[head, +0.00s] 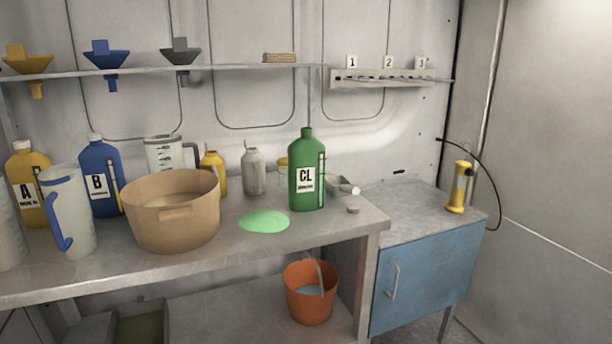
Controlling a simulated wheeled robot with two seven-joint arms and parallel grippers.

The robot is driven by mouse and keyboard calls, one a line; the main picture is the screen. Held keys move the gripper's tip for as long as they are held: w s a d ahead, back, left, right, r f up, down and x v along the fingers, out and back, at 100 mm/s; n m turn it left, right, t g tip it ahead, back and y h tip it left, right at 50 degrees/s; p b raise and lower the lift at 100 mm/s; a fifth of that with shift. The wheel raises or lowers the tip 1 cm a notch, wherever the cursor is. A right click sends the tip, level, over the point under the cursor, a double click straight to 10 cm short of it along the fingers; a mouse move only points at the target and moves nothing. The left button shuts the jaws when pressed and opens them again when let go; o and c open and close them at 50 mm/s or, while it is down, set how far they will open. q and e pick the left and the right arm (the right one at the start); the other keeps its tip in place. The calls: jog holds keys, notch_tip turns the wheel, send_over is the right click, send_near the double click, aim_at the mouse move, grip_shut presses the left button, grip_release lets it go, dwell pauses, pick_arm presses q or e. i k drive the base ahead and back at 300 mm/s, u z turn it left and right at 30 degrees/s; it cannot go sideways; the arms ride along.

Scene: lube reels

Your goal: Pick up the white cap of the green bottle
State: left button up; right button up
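The green bottle (307,171) with a "CL" label stands upright near the right end of the grey bench. No white cap shows on its neck; the top looks green. A small flat light-grey disc, perhaps the cap (352,208), lies on the bench to the right of the bottle, near the bench's right edge. Neither of my grippers is in the view.
A green puddle (264,221) lies left of the bottle. A tan tub (173,220), blue bottle (101,175) and white jug (70,212) stand further left. A metal scoop (343,185) lies behind the disc. An orange bucket (310,296) sits below. A shelf (230,68) hangs above.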

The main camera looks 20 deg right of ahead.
aim_at(351, 208)
jog(key=u, duration=0.65)
jog(key=k, duration=0.25)
jog(key=z, duration=1.4)
jog(key=i, duration=0.95)
jog(key=u, duration=0.4)
